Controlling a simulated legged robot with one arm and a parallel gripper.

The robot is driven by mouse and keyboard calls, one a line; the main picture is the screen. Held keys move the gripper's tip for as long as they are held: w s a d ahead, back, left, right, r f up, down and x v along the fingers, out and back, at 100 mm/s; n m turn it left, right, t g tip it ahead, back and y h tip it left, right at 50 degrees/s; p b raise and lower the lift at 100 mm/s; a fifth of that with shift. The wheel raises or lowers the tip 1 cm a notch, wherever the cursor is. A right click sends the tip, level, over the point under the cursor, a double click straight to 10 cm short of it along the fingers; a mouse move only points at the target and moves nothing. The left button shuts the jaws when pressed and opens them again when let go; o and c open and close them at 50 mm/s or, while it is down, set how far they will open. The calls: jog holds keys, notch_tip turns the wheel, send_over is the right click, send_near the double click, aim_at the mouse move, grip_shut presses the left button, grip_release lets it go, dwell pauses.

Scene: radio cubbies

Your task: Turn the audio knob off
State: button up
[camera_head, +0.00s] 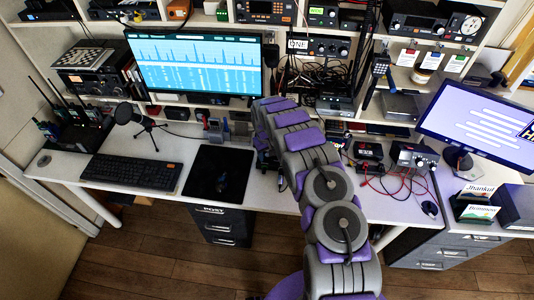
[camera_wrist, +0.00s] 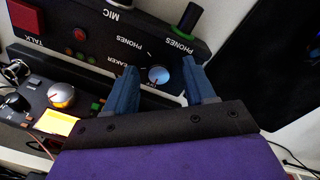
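In the wrist view, a round knob (camera_wrist: 158,75) with a pale, bright face sits on a dark panel (camera_wrist: 95,22). White labels around it read PHONES and partly SPEAKER, upside down. My gripper (camera_wrist: 160,66) is open, with one blue finger on each side of the knob. Gaps show between the knob and both fingers; I cannot tell how far off the panel the fingertips are. In the head view my arm reaches toward the back of the desk, and my gripper is hidden behind it.
In the wrist view, a second device (camera_wrist: 40,120) with a silver knob (camera_wrist: 61,95) and lit yellow screen is at left. A black plug (camera_wrist: 188,18) rises from the panel. In the head view, a monitor (camera_head: 195,62) and keyboard (camera_head: 132,171) are left of my arm.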

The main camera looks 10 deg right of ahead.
aim_at(265, 156)
jog(key=shift+r, duration=0.2)
notch_tip(265, 156, up, 17)
jog(key=a+p, duration=0.1)
jog(key=shift+p, duration=0.4)
dwell(0.4)
